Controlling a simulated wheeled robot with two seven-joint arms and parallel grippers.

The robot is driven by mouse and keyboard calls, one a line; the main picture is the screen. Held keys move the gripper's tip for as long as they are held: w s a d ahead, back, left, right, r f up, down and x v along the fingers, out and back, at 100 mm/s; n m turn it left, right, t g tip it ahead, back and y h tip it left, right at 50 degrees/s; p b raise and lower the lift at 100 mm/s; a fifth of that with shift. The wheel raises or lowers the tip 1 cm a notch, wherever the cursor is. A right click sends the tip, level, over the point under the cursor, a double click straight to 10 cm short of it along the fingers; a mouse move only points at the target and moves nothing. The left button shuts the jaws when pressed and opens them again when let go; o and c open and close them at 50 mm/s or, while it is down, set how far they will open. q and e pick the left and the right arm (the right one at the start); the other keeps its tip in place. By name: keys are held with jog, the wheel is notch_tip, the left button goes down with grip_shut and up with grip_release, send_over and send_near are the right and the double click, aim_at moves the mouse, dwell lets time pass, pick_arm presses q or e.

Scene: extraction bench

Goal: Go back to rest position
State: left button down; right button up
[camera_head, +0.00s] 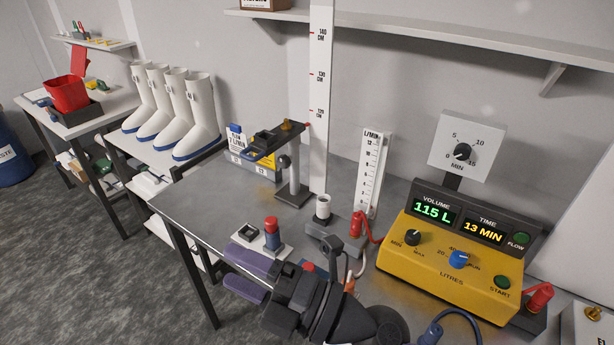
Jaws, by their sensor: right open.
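My right gripper (233,266) reaches in from the bottom middle, over the front edge of the grey bench (215,205). Its two purple fingers are parted with nothing visible between them, so it is open and empty. The gripper body hides part of the bench's front edge. I cannot tell whether it touches anything. My left gripper is not in view.
The yellow control box (450,262) reads 115 L and 13 MIN. A stand with a black arm (293,175) and a flow gauge (371,170) rise behind the gripper. White boots (190,115) stand on the left rack. Floor (90,270) at lower left is clear.

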jog(key=w+d+r+m+t+h, duration=0.2)
jog(key=w+d+m+t+h, duration=0.35)
jog(key=m+t, duration=0.65)
jog(key=d+f+m+g+h, duration=0.3)
jog(key=d+f+m+h, duration=0.6)
jog(key=d+m+h, duration=0.45)
jog(key=s+d+f+m+g, duration=0.2)
jog(key=s+f+g, duration=0.4)
jog(key=s, duration=0.3)
jog(key=s+d+f+m+g, duration=0.1)
jog(key=s+f+m+g, duration=0.2)
jog(key=s+f+g, duration=0.4)
jog(key=s+f+g+b, duration=0.1)
jog(key=s+f+b, duration=0.15)
jog(key=f, duration=0.95)
jog(key=s+f+b, duration=0.1)
jog(key=f+b, duration=0.3)
jog(key=f, duration=0.8)
jog(key=s+d+f+b, duration=0.1)
jog(key=s+f+b, duration=0.2)
jog(key=s+f, duration=0.4)
jog(key=s+d+f+g+b, duration=0.1)
jog(key=s+d+f+b, duration=0.1)
jog(key=s+f, duration=0.5)
notch_tip(320, 180, down, 4)
jog(key=shift+r+n+h+b, duration=0.1)
jog(key=shift+n+h+b, duration=0.25)
jog(key=shift+b, duration=0.25)
